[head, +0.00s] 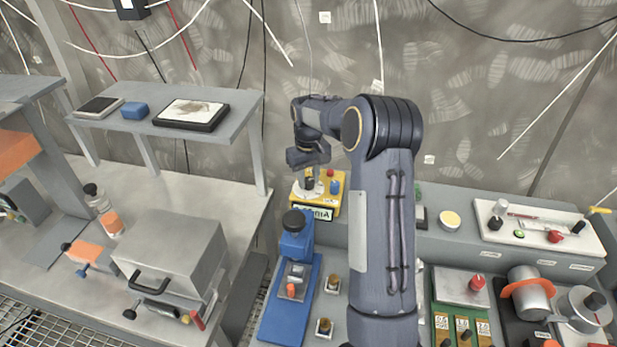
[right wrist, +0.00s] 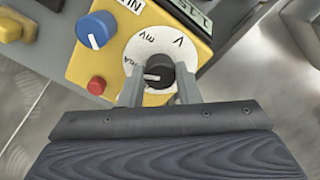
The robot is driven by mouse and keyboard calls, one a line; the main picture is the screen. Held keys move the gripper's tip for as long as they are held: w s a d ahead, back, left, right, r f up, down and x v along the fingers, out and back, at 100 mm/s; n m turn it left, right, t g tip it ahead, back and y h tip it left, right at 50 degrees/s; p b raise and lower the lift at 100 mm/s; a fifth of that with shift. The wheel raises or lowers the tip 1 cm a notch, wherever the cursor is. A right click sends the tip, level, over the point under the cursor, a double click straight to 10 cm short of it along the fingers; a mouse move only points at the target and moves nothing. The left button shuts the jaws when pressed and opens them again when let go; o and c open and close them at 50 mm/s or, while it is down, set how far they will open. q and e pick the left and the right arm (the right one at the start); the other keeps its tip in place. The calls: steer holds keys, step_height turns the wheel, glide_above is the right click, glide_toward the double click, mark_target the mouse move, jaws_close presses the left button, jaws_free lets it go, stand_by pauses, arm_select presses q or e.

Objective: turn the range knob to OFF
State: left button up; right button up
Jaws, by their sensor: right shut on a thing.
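The yellow meter box (head: 327,204) stands on the grey bench beyond my right arm. In the right wrist view its face shows a white dial (right wrist: 143,44) with a black range knob (right wrist: 160,72) at its middle. The knob's white pointer line points left, toward a small, hard-to-read label at the dial's left edge. "V" and "mV" marks show above the knob; I see no OFF mark. My right gripper (right wrist: 160,92) is shut on the knob, one finger on each side. In the head view this gripper (head: 310,172) is over the meter. My left gripper is out of view.
A blue knob (right wrist: 96,29) and a red button (right wrist: 96,85) sit on the meter face left of the dial. A blue device (head: 293,240) stands in front of the meter. A grey metal box (head: 172,250) stands on the left table.

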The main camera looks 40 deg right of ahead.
mark_target(308, 180)
steer(key=n, duration=0.6)
steer(key=shift+r, duration=0.1)
steer(key=n, duration=0.6)
steer(key=shift+n, duration=0.3)
stand_by(0.3)
steer(key=o, duration=1)
step_height(308, 180, up, 8)
steer(key=shift+f+b, duration=0.25)
steer(key=shift+b, duration=0.05)
steer(key=shift+r, duration=0.15)
